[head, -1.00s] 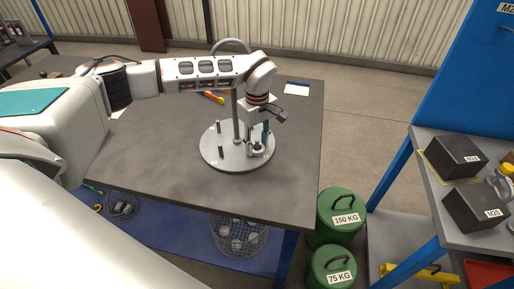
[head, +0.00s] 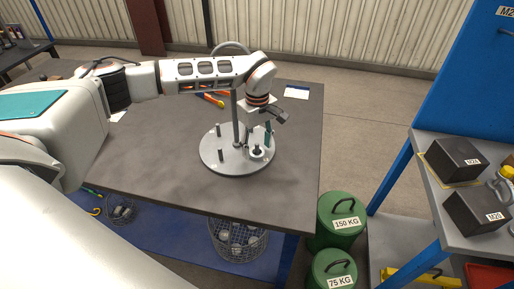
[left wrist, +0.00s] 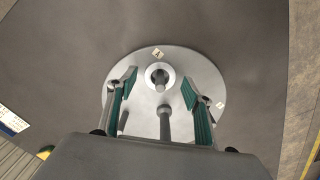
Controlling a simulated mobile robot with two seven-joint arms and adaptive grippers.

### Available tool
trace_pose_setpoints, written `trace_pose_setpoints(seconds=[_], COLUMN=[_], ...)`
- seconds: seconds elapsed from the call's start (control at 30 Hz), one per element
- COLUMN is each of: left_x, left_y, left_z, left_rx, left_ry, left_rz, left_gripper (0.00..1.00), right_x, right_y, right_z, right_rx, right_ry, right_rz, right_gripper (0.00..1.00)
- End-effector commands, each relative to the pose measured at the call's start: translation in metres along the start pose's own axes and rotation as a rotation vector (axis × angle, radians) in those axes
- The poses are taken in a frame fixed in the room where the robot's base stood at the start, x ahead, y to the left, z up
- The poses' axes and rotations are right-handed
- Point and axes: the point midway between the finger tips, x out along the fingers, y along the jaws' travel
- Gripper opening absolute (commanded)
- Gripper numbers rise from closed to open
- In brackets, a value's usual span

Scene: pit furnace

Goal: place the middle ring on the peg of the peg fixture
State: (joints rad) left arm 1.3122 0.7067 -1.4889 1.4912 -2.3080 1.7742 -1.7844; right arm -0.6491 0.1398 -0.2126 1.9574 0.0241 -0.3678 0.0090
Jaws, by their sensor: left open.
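The peg fixture is a round grey plate (head: 215,160) on the table, with several short pegs and a tall post (head: 235,115). A pale metal ring (head: 257,153) sits low around a short peg near the plate's front right edge. In the left wrist view the ring (left wrist: 151,73) encircles the peg (left wrist: 161,80), close to the plate (left wrist: 205,75). My left gripper (head: 262,140) points down over it. Its two green-padded fingers stand apart on either side of the ring, with visible gaps. Only one ring shows clearly. My right gripper is out of view.
The dark table top (head: 160,150) is mostly clear left of the fixture. An orange-handled tool (head: 212,99) and a white-blue card (head: 297,92) lie behind. A wire basket (head: 236,240) is below; green weights (head: 340,220) and a shelf with dark boxes (head: 455,160) stand right.

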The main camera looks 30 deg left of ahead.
Motion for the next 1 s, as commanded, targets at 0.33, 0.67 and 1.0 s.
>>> trace_pose_setpoints(seconds=[0.33, 0.67, 1.0], left_x=[-0.054, -0.066, -0.066], left_y=[0.0, -0.001, 0.0], left_z=[-0.001, 0.0, 0.0], left_rx=[0.001, 0.0, 0.0], left_ry=[0.002, 0.0, 0.0], left_rz=[0.002, 0.0, 0.0], left_gripper=[0.51, 0.51, 0.51], right_x=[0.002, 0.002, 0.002], right_y=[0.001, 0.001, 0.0], right_z=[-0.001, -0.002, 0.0], right_rx=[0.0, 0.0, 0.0], right_ry=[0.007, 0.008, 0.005], right_rz=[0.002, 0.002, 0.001], right_gripper=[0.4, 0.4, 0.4])
